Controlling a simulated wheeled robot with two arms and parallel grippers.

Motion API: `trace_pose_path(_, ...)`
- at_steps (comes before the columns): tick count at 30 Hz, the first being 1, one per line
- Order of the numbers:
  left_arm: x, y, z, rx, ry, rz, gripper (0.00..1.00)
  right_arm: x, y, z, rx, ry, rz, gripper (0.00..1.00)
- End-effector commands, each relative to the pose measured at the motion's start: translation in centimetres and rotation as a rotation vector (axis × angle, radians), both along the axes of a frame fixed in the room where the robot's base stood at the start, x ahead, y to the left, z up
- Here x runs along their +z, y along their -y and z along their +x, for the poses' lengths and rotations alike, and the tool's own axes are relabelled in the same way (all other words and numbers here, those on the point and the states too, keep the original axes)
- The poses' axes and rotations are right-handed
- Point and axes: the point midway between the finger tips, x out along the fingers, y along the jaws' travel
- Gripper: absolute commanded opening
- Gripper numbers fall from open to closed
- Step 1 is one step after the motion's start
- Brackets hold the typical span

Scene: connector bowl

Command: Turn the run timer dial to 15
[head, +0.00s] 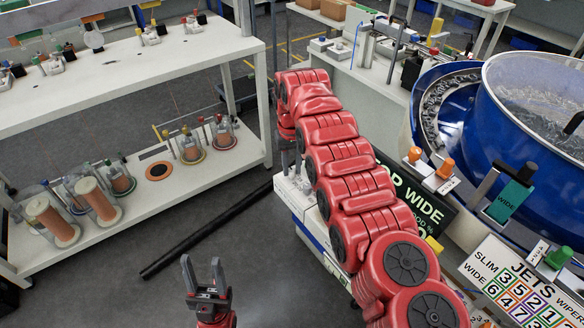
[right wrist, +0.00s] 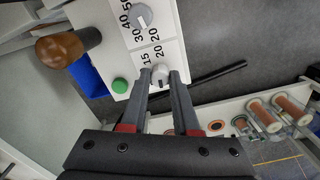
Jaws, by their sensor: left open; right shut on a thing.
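In the right wrist view, the run timer dial (right wrist: 160,74) is a small pale knob on a white panel (right wrist: 112,22). The numbers 15 and 20 are printed beside it. My right gripper (right wrist: 161,78) is shut on this knob, one finger on each side. The knob's exact setting is too small to read. In the head view, the right arm reaches away over a white box (head: 303,203), and it hides the dial. My left gripper (head: 206,278) is open and empty above the floor at the lower middle.
A second grey dial (right wrist: 141,15), a green button (right wrist: 120,86) and a brown ball knob (right wrist: 56,50) are near the gripper. A blue bowl feeder (head: 470,110) stands at right. A white shelf with spools (head: 98,200) is at left.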

Motion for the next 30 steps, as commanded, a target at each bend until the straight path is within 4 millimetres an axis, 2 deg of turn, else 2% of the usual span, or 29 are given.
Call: trace_pose_path(30,0.03,0.00,0.00,0.000,0.000,0.000,0.50,-0.07,0.01,-0.09,-0.963,-0.003,-0.001,0.00)
